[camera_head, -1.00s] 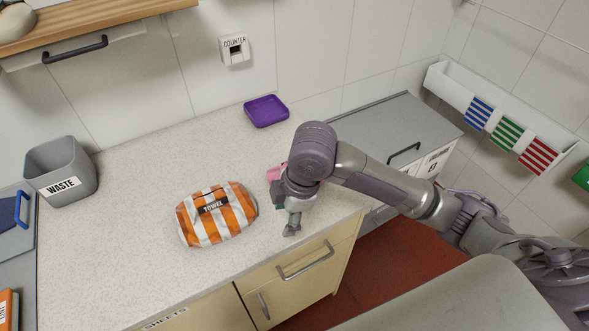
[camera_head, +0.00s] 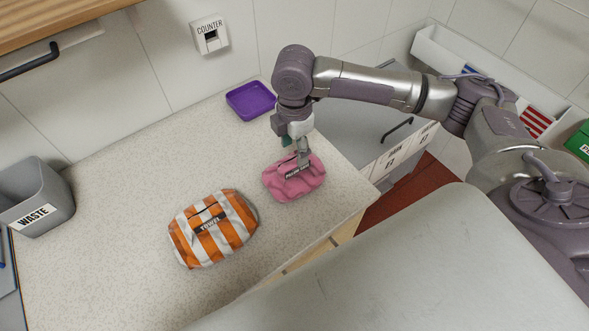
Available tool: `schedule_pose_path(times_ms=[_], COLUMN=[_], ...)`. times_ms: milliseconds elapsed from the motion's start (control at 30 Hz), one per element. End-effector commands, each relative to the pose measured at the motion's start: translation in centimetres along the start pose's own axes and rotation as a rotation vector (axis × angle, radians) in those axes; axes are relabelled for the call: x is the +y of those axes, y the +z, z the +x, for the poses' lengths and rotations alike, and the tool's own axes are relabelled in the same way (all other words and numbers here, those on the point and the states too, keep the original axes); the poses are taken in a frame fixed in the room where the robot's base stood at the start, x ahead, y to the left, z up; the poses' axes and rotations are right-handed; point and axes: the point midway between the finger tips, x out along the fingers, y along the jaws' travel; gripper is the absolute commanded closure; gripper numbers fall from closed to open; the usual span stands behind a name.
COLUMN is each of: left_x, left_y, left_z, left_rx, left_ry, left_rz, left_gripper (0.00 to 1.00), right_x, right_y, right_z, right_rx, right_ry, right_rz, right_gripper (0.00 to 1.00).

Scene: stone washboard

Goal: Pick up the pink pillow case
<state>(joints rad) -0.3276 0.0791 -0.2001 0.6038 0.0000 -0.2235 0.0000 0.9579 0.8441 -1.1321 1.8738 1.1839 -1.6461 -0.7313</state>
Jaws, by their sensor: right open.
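The pink pillow case (camera_head: 285,187) is a folded bundle with a dark label on top. It lies on the speckled counter near its right front edge. My right gripper (camera_head: 303,162) points down at the back part of the pink pillow case, with its fingers over or against the label. It is open; whether the fingers touch the cloth I cannot tell. My left gripper is not in view.
An orange and white striped towel bundle (camera_head: 222,250) lies left of the pillow case. A purple tray (camera_head: 250,101) stands behind, near the wall. A grey waste bin (camera_head: 45,195) is at the far left. Counter between them is clear.

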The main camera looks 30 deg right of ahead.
Motion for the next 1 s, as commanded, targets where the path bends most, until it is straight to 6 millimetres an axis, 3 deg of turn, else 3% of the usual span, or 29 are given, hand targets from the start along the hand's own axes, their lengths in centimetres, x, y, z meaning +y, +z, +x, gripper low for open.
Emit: schedule_pose_path(times_ms=[367, 600, 833, 1000], left_x=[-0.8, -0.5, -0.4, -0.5], left_y=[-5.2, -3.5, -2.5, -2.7], left_z=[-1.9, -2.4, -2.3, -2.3], left_rx=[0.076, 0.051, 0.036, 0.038], left_ry=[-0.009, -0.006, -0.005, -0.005], left_rz=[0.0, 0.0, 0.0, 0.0], left_gripper=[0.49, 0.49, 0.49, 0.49], right_x=[0.1, 0.1, 0.2, 0.2], right_y=[0.3, 0.3, 0.3, 0.3], right_z=[3.5, 6.4, 6.5, 6.5], right_rx=[-0.001, -0.001, -0.001, -0.001], right_ry=[-0.004, 0.0, 0.002, 0.002], right_rz=[0.001, 0.0, -0.001, -0.001], right_gripper=[0.44, 0.44, 0.44, 0.72])
